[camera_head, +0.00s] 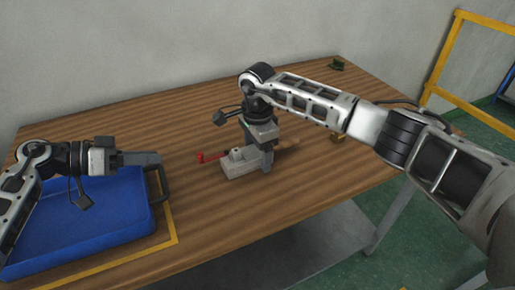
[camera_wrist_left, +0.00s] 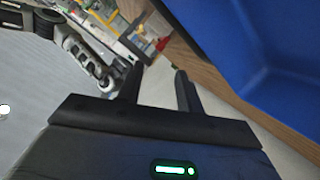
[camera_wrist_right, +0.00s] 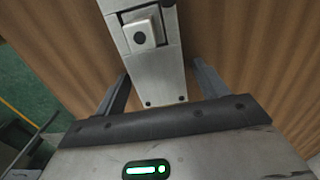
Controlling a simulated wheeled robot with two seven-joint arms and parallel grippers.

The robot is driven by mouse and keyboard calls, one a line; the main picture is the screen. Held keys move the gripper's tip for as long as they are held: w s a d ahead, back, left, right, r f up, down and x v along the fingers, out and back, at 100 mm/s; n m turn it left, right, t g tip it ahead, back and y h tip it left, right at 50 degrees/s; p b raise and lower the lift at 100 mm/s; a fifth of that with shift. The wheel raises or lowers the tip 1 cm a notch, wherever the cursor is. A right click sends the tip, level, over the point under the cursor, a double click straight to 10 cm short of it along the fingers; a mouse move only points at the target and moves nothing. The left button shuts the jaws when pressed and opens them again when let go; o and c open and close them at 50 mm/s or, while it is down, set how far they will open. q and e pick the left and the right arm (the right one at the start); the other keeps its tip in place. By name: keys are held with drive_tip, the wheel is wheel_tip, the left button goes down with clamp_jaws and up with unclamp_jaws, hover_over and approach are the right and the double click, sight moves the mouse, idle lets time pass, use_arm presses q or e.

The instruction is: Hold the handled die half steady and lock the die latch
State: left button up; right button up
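The grey die (camera_head: 241,168) stands on the wooden table, with a red latch lever (camera_head: 208,157) sticking out on its left and a wooden handle (camera_head: 287,145) on its right. My right gripper (camera_head: 266,160) points down at the die's right end. In the right wrist view the die (camera_wrist_right: 158,78) lies between the two spread fingers of this gripper (camera_wrist_right: 162,70), with a visible gap on each side. My left gripper (camera_head: 158,159) is over the right end of the blue tray, well left of the lever. Its fingers (camera_wrist_left: 157,80) are apart with nothing between them.
The blue tray (camera_head: 75,238) with a dark handle fills the table's left end, inside a yellow outline (camera_head: 165,243). A small green object (camera_head: 337,64) sits at the back right corner. A brass-coloured item (camera_head: 338,139) is partly hidden behind my right arm. Table between tray and die is clear.

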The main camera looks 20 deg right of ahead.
drive_tip(key=c, duration=1)
use_arm(q)
drive_tip(key=shift+c, duration=1.2)
use_arm(e)
drive_tip(key=shift+c, duration=1.3)
use_arm(q)
clamp_jaws()
drive_tip(key=w+a+r+n+y, duration=0.1)
drive_tip(key=w+r+n+y, duration=0.1)
drive_tip(key=w+r+y, duration=0.2)
drive_tip(key=shift+w+r+g+y, duration=0.25)
drive_tip(key=shift+r+g+y, duration=0.15)
drive_tip(key=shift+r+y, duration=0.8)
drive_tip(key=shift+a+f, duration=0.1)
use_arm(e)
drive_tip(key=shift+r, duration=0.1)
